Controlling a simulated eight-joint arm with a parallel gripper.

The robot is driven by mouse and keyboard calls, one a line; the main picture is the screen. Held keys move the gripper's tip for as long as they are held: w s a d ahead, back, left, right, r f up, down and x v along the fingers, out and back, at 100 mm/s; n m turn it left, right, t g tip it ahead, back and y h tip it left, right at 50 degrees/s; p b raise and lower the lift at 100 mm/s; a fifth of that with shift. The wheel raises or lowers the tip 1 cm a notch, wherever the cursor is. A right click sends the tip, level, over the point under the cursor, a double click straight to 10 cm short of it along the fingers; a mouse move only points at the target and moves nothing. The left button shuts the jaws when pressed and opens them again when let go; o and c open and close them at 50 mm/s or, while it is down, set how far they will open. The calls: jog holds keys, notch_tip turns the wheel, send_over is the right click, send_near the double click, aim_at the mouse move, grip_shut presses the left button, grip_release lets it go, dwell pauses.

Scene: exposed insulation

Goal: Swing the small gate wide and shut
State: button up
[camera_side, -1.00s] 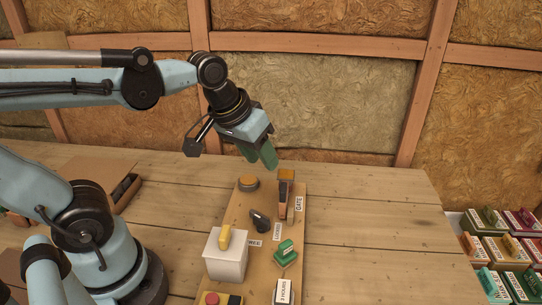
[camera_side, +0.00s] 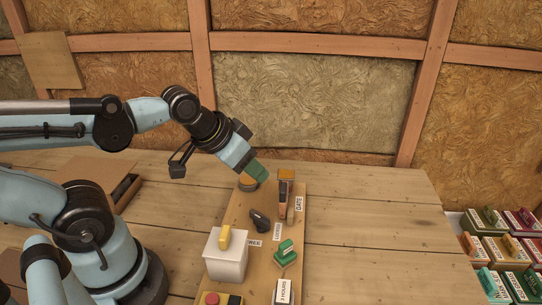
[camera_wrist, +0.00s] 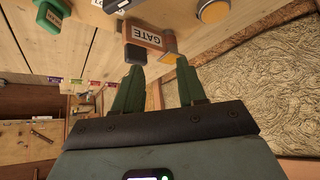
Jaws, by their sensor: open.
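The small gate (camera_side: 284,194) is a brown wooden piece with an orange top, standing near the far end of a wooden board on the bench, beside a white GATE label (camera_side: 299,204). In the wrist view the gate (camera_wrist: 160,38) shows just beyond my fingertips, with the label on its near side and an orange-yellow block by the right finger. My gripper (camera_side: 257,173) has green fingers, is tilted down, and is just left of the gate's top. In the wrist view my gripper (camera_wrist: 158,68) is open and empty. Whether a finger touches the gate, I cannot tell.
On the board are an orange round button (camera_side: 248,183), a black lever (camera_side: 259,220), a green handle (camera_side: 286,253), a white box with a yellow knob (camera_side: 226,257) and a red button (camera_side: 211,299). Coloured boxes (camera_side: 500,255) stand at the right. The bench right of the board is clear.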

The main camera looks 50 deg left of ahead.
dwell(0.4)
notch_tip(320, 180, up, 8)
jog(key=n+g, duration=0.7)
jog(key=n, duration=0.2)
send_over(284, 187)
jog(key=shift+a+f, duration=0.1)
jog(key=shift+f, duration=6.05)
grip_shut()
